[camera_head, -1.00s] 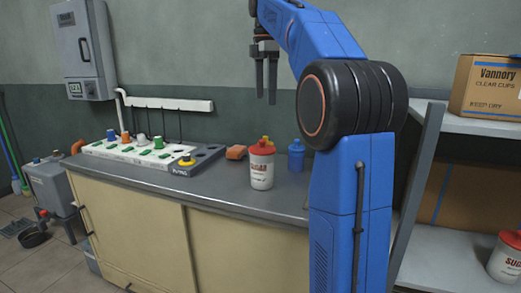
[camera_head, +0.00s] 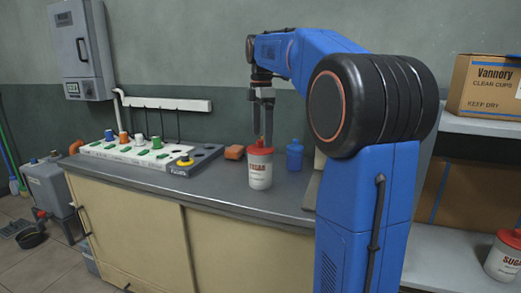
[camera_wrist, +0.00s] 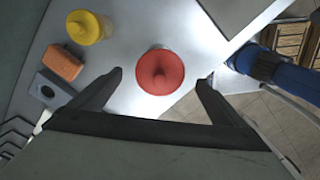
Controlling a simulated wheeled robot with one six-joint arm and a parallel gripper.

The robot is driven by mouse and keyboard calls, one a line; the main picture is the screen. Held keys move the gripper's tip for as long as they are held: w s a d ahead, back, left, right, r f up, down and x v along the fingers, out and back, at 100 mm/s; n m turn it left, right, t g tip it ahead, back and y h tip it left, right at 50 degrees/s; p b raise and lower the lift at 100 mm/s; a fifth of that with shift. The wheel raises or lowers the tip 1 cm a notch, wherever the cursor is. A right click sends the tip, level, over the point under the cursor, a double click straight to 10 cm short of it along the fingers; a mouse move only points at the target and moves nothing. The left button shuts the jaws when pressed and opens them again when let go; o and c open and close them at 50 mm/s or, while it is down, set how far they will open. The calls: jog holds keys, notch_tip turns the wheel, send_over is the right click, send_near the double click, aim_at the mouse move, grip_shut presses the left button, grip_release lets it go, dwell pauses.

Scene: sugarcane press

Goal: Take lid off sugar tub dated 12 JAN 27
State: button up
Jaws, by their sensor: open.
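A white sugar tub (camera_head: 260,173) with a red lid (camera_head: 259,151) stands upright on the grey counter. No date is readable on its label. From above, the round red lid with a central knob shows in the wrist view (camera_wrist: 161,72). My gripper (camera_head: 262,137) is open and points down just above or behind that lid. In the wrist view the lid appears between the fingertips, and neither finger visibly touches it. A second sugar tub (camera_head: 502,260) with a red lid stands on the lower shelf at right; its date is unreadable.
A blue bottle (camera_head: 295,156) stands right of the tub. A rack of coloured-top items (camera_head: 150,150) lies left. The counter's front is clear.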

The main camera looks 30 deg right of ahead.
aim_at(261, 140)
jog(key=shift+f, duration=1.55)
jog(key=shift+a, duration=0.1)
jog(key=c, duration=1.1)
jog(key=shift+c, duration=0.2)
